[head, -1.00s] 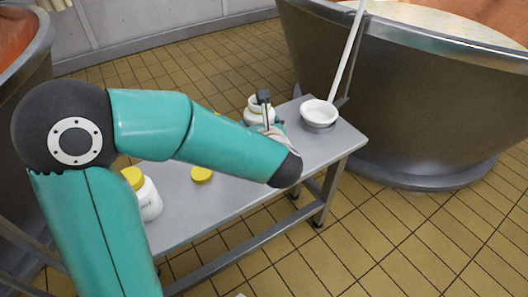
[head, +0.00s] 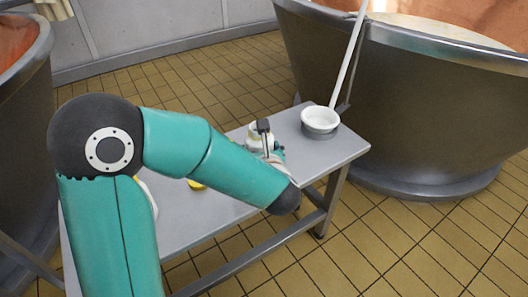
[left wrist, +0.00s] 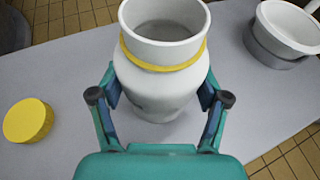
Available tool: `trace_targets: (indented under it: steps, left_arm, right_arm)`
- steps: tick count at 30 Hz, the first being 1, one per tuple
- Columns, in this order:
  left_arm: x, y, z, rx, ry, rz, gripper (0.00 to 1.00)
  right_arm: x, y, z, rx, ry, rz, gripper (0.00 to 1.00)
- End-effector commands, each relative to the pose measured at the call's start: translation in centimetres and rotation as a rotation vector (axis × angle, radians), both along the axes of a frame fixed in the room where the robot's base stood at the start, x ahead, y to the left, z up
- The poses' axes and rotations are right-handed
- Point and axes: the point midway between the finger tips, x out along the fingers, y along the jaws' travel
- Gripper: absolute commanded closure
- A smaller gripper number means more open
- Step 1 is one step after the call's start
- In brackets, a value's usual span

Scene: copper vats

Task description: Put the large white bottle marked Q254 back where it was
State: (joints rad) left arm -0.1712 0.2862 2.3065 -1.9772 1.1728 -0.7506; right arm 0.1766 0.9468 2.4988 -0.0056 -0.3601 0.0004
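A large white bottle (left wrist: 160,85) with an open mouth and a yellow ring round its neck stands upright between the fingers of my left gripper (left wrist: 160,95). The finger pads lie against both its sides, so the gripper looks shut on it. No marking can be read on it. In the head view the bottle (head: 257,131) shows at the far side of the grey table (head: 225,222), partly hidden by my left gripper (head: 267,143). Whether its base touches the table cannot be told. My right gripper is not in view.
A yellow lid (left wrist: 28,120) lies on the table to the left. A white bowl (head: 320,118) on a grey base stands at the right end. Another white bottle (head: 149,190) is mostly hidden behind my arm. Large metal vats (head: 430,110) stand behind.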

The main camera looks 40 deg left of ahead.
Motion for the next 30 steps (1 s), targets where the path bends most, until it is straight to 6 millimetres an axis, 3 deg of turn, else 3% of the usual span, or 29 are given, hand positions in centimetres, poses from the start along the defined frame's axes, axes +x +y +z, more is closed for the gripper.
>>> trace_targets:
  steps: [3, 16, 30]
  left_arm:
    - [0.0, 0.0, 0.0, 0.0, 0.0, 0.0, 0.03]
    - [-0.1, -0.1, 0.5, 0.0, 0.0, 0.0, 0.03]
    - [-5.4, -5.6, 3.9, 0.0, 0.0, -0.005, 0.03]
  right_arm:
    - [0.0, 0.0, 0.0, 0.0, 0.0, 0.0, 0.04]
    - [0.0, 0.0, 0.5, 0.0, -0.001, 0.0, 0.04]
    - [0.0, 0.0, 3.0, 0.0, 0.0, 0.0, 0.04]
